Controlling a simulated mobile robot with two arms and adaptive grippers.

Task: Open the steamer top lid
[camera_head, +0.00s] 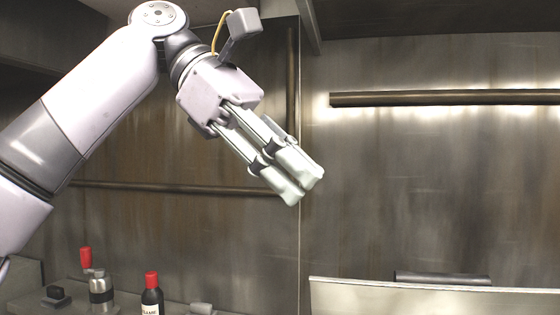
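A pale metal edge (365,285) at the lower right of the head view appears to be the top of the steamer. A dark bar (443,279) shows just behind this edge. The rest of the steamer is below the picture, and I cannot tell how its lid stands. My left gripper (291,180) is in the upper middle, pointing down and to the right. Its two fingers lie close together with nothing between them. It is above and to the left of the pale edge, clear of it. My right gripper is not in view.
A steel wall fills the back, with a dark horizontal rail (445,98) at the upper right and another (165,187) at the left. A metal red-topped container (101,290) and a dark red-capped bottle (152,298) stand at the lower left.

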